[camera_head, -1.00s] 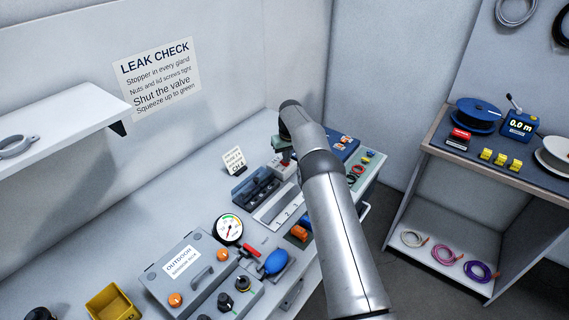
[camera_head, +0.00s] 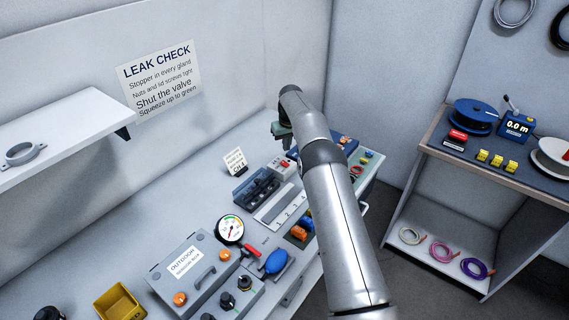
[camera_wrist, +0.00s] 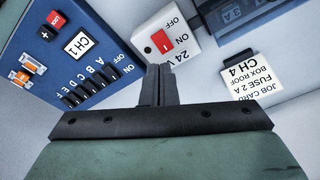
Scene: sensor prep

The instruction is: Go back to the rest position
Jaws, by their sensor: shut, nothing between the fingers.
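My gripper shows in the wrist view (camera_wrist: 158,85) with its two dark fingers together and nothing between them. In that view its tips are in front of a white 24 V box (camera_wrist: 178,30) with a red ON/OFF switch; I cannot tell the gap. In the head view my arm crosses the middle, and the green-grey wrist (camera_head: 281,130) hangs above the far end of the bench. The fingers are hidden or too small to see there.
A blue CH 1 panel (camera_wrist: 75,50) and a job card (camera_wrist: 258,82) are near the gripper. The bench holds a grey outdoor box (camera_head: 200,270), a gauge (camera_head: 230,229) and a blue bulb (camera_head: 276,261). A shelf (camera_head: 60,140) juts from the left wall. A side table (camera_head: 520,178) stands right.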

